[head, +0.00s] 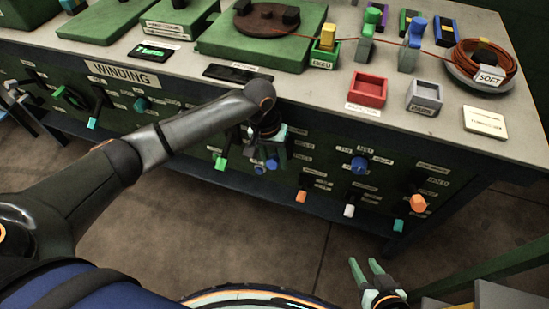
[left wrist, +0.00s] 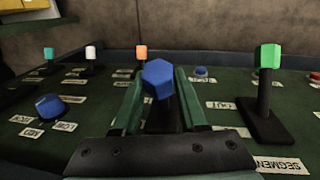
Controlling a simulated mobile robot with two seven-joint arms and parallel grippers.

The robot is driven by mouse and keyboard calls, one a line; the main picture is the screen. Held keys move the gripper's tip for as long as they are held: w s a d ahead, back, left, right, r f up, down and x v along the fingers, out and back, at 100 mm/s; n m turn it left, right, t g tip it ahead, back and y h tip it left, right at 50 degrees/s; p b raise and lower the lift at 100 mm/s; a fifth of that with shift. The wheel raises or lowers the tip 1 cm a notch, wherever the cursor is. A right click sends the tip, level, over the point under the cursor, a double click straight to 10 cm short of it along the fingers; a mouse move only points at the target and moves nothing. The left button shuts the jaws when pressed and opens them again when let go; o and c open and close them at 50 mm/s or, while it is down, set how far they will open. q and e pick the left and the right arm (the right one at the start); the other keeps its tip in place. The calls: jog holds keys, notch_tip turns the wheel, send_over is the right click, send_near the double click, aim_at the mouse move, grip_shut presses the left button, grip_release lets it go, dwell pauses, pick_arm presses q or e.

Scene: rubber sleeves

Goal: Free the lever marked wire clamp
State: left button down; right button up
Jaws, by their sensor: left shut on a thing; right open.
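Several levers with coloured knobs stick out of the dark green panel under the bench; no label reading wire clamp is legible. My left gripper (head: 268,155) is at the middle of the panel. In the left wrist view its fingers (left wrist: 160,95) are shut on a lever with a blue knob (left wrist: 158,78). The knob stands up between the fingertips; the fingers and palm hide most of its base and any label there. A green-knobbed lever (left wrist: 268,60) stands apart to the right and also shows in the head view (head: 221,163). My right gripper (head: 372,272) is open and empty, low in front of the bench.
Orange (head: 301,196), white (head: 349,210) and teal (head: 398,225) levers and a blue dial (head: 359,163) are on the panel to the right. On the bench stand a red tray (head: 367,101), a grey tray (head: 424,108) and a wire coil (head: 483,82). Open floor lies in front.

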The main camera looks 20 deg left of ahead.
jog(key=shift+r, duration=0.1)
dwell(0.7)
pick_arm(q)
jog(key=shift+s+p, duration=0.1)
jog(key=shift+p, duration=0.45)
jog(key=p, duration=0.1)
jog(key=t+p, duration=0.1)
jog(key=p, duration=0.1)
jog(key=shift+s+f+t+p, duration=0.25)
jog(key=shift+s+t+p, duration=0.05)
jog(key=shift+s, duration=0.05)
pick_arm(e)
notch_tip(320, 180, up, 5)
jog(key=d+p, duration=0.2)
jog(key=p, duration=0.1)
pick_arm(q)
notch_tip(320, 180, down, 8)
jog(key=m+t+b, duration=0.1)
jog(key=t+b, duration=0.8)
jog(key=t, duration=0.1)
jog(key=shift+w+t+h, duration=0.3)
jog(key=shift+w+h, duration=0.1)
pick_arm(e)
notch_tip(320, 180, down, 6)
jog(key=a, duration=0.1)
jog(key=shift+s+a+f, duration=0.2)
jog(key=shift+a, duration=0.15)
